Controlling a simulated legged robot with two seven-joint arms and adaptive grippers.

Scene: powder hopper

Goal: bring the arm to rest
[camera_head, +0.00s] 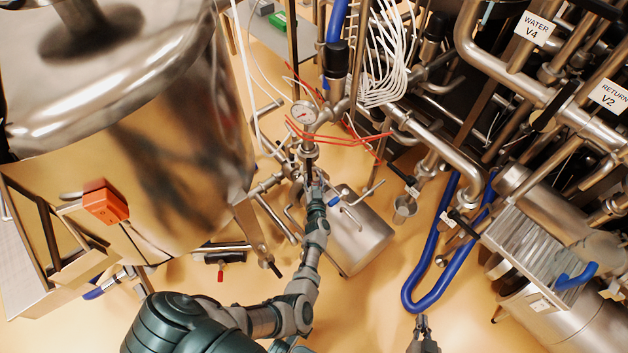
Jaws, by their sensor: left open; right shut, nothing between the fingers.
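My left arm comes in from the lower left and reaches up the middle of the view. Its gripper (314,182) is open, just below the pipework that carries a round pressure gauge (304,114). The fingertips overlap the pipes and cables there, so I cannot tell whether they touch anything. My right gripper (422,323) shows at the bottom edge, right of centre. It is shut and empty, just below the bend of a blue hose (414,300). Most of my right arm is out of view.
A large steel vessel (190,120) fills the upper left, with an orange box (105,204) on its side. Dense pipework (500,75) fills the right. Tan floor (365,310) is clear between the arms.

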